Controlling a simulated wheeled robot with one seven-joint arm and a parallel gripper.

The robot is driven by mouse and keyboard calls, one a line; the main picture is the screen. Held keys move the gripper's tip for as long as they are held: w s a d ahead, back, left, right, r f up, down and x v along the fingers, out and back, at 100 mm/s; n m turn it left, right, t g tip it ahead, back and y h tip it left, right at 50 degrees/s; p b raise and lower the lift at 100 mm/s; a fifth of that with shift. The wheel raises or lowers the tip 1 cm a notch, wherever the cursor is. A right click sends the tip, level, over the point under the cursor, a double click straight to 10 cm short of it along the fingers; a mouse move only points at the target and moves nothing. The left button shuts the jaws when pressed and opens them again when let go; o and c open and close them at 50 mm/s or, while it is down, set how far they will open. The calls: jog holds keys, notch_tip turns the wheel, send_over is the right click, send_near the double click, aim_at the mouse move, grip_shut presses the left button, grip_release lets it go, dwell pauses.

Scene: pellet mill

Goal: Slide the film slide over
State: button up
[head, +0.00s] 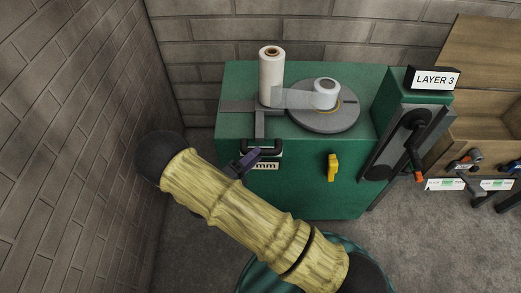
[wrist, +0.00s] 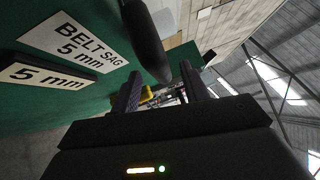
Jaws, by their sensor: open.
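The film slide is on top of the green machine in the head view: a grey slide bar (head: 260,123) with a black handle (head: 263,146) at the machine's front edge. A tall white film roll (head: 270,78) stands at its back, with clear film running right to a small white roll (head: 325,92) on a grey turntable (head: 322,120). My gripper (head: 248,158) is just below and left of the handle, partly hidden by my arm. In the wrist view my gripper (wrist: 162,72) is open, and a dark rounded bar (wrist: 149,42), likely the handle, shows between the fingers. Contact cannot be told.
A yellow handle (head: 332,167) sticks out to the right. A black crank (head: 417,130) and a "LAYER 3" sign (head: 436,79) stand further right. A brick wall (head: 75,120) closes the left.

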jog(key=shift+x, duration=1.7)
grip_shut()
